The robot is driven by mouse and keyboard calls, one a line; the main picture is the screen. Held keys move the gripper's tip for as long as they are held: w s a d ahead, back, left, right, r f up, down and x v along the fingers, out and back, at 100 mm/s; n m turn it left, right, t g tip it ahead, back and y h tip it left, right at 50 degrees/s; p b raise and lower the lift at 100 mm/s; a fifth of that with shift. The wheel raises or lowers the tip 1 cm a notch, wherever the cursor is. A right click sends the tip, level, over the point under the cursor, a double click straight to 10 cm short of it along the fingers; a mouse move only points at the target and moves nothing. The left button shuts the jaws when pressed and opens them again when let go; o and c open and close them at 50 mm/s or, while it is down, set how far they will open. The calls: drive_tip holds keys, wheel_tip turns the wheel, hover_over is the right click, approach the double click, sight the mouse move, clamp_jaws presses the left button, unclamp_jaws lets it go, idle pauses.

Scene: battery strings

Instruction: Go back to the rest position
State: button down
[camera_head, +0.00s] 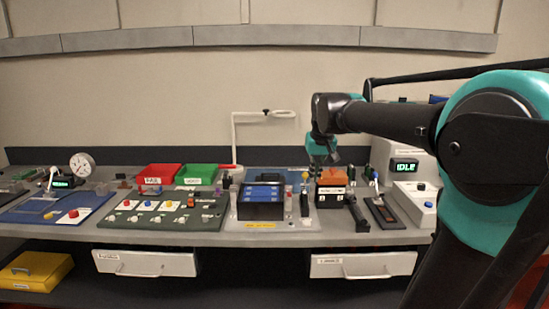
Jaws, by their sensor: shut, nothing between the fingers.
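My gripper (321,162) hangs at the end of my black and teal arm, which reaches in from the right. It is small and dark in the picture, pointing down just above an orange-topped block (332,177) on the bench. The fingers are shut and hold nothing. I cannot tell whether the fingertips touch anything behind the block. The black forearm and large teal joint fill the right side of the view.
The grey bench (70,232) is crowded. A dark box with blue cells (262,192) stands mid-bench, left of the gripper. Red (160,175) and green (197,174) bins stand behind a button panel (140,219). A white lamp-like stand (234,140) rises behind. A white unit shows IDLE (404,165).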

drive_tip(key=s+d+f, duration=0.3)
drive_tip(key=s+f, duration=0.8)
drive_tip(key=f, duration=0.2)
drive_tip(key=s+d+f+m, duration=0.1)
drive_tip(key=s+d+f, duration=0.2)
drive_tip(key=s+f, duration=0.8)
wheel_tip(320, 180, down, 3)
drive_tip(key=shift+s+r, duration=0.1)
drive_tip(key=shift+s, duration=0.05)
